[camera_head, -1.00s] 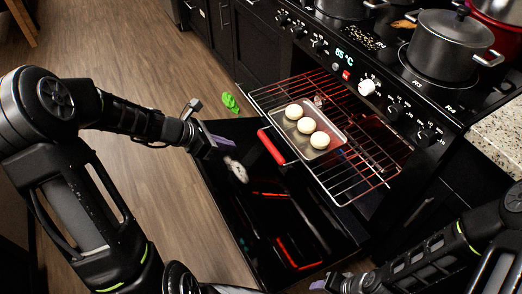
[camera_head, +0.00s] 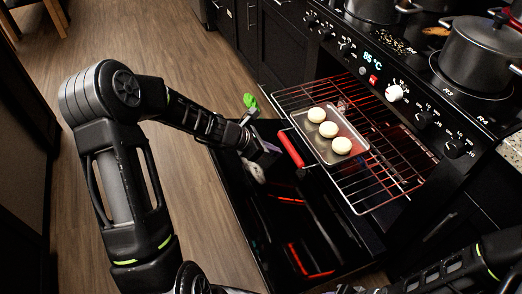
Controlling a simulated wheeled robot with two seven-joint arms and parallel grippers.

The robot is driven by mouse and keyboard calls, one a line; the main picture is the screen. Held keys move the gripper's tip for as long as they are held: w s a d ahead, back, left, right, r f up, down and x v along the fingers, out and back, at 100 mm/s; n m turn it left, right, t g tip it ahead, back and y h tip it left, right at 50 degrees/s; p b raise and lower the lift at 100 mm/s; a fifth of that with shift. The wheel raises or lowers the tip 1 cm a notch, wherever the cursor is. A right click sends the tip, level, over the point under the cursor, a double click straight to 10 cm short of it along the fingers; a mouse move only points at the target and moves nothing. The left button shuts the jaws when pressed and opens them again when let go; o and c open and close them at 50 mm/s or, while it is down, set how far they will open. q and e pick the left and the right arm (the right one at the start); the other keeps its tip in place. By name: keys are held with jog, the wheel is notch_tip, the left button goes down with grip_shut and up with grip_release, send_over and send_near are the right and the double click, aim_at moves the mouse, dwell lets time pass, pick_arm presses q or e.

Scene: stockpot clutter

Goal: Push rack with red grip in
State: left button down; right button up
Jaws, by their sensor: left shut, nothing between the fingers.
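The wire rack (camera_head: 385,188) is pulled out of the oven over the lowered black oven door (camera_head: 235,205). Its red grip (camera_head: 291,149) is on the rack's front edge, at the left. A metal tray (camera_head: 357,141) with three pale round buns (camera_head: 329,129) lies on the rack. My left gripper (camera_head: 272,158) is shut and empty, just left of the red grip; whether it touches the grip I cannot tell. My right arm shows at the bottom right, and its fingertips are not clearly seen.
The stove front with knobs (camera_head: 395,93) and an 85 °C display stands behind the rack. A pot (camera_head: 480,55) stands on the cooktop. A green object (camera_head: 250,101) shows behind my left wrist.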

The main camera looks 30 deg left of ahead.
pick_arm(q)
jog(key=shift+w+d+f, duration=0.15)
jog(key=shift+w+d, duration=0.6)
jog(key=shift+w, duration=0.15)
pick_arm(e)
jog(key=shift+r, duration=0.1)
